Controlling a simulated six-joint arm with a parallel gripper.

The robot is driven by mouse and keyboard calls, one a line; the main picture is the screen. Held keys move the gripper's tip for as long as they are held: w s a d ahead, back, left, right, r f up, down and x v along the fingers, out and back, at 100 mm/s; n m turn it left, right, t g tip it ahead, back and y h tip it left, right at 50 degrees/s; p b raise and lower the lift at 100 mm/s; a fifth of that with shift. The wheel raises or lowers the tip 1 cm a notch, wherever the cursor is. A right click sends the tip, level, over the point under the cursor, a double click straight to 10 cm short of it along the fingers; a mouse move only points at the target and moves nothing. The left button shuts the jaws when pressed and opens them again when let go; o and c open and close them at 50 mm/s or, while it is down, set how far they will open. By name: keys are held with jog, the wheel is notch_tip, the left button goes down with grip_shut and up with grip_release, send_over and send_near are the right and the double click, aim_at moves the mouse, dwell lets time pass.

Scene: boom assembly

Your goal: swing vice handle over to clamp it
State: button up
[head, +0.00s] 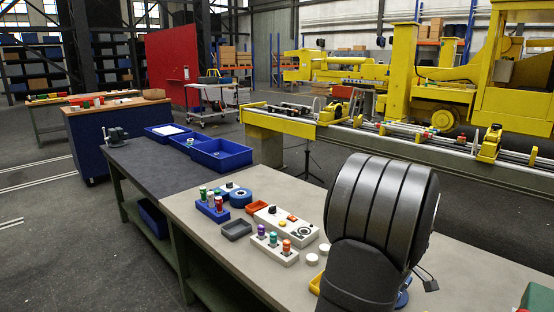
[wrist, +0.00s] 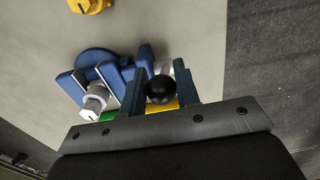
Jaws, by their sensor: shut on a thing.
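The blue vice (wrist: 92,62) shows in the wrist view at the left of my gripper, with a round base and a silver screw end (wrist: 94,101). The vice handle's black ball knob (wrist: 160,88) sits between my gripper's two blue fingers (wrist: 158,76). My gripper is shut on the handle; the handle's shaft is mostly hidden by the knob and fingers. A yellow and green part (wrist: 160,105) shows partly behind the gripper's mount. In the head view my arm hides most of the vice; a blue bit (head: 403,298) shows beside it.
A yellow object (wrist: 90,4) stands on the bench above the vice in the wrist view. In the head view, a white switch box (head: 283,224), a peg block (head: 274,248), small trays and blue bins (head: 221,154) occupy the bench left of my arm.

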jog(key=o, duration=0.5)
jog(key=shift+w+a+r, duration=0.1)
jog(key=shift+w+a, duration=0.1)
jog(key=c, duration=0.5)
